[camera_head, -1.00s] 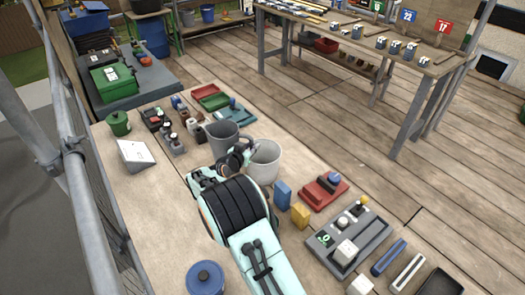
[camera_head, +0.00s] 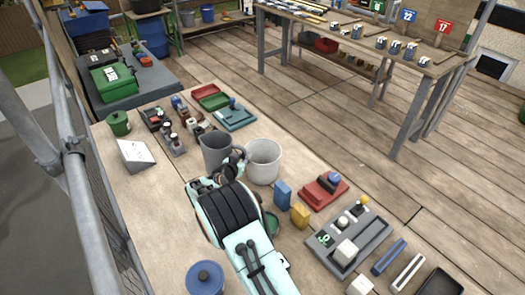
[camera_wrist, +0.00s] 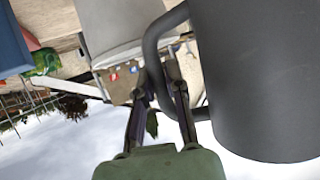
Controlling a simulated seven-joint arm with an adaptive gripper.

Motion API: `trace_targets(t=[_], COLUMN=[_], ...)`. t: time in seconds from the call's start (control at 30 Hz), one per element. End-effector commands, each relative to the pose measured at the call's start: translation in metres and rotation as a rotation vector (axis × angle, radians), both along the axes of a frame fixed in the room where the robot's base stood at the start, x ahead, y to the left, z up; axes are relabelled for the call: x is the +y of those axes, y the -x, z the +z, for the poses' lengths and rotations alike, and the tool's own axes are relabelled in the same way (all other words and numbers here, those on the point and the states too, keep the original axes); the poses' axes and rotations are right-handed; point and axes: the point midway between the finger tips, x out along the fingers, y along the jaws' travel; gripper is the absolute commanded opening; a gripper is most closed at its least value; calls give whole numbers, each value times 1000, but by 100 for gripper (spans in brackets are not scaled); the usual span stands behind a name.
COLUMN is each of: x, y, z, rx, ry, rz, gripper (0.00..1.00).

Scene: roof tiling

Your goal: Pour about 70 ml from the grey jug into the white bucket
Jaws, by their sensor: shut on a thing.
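The grey jug (camera_head: 217,149) stands near upright just left of the white bucket (camera_head: 264,160), its rim close to the bucket's rim. My gripper (camera_head: 236,160) is shut on the jug's handle, on the side towards the bucket. In the wrist view, the fingers (camera_wrist: 160,88) close around the jug's handle (camera_wrist: 151,52), with the jug's body (camera_wrist: 258,80) filling the right side. The white bucket (camera_wrist: 122,22) shows at the top of the wrist view. The inside of the jug and any liquid level cannot be made out.
A blue block (camera_head: 283,194) and a yellow block (camera_head: 300,215) stand right of the bucket. A blue lidded pot (camera_head: 205,279) stands at the front. A white wedge-shaped box (camera_head: 135,154) and a green pot (camera_head: 118,123) stand left. Bare tabletop lies left of my arm.

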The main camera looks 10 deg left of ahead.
Motion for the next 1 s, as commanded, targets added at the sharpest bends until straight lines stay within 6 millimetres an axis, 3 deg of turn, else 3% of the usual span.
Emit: trace_targets(t=[0.43, 1.0], x=[-13, -23], y=[-7, -13], z=[14, 15], rx=[132, 317], ry=[-237, -558], rz=[-3, 0], gripper=[0, 0])
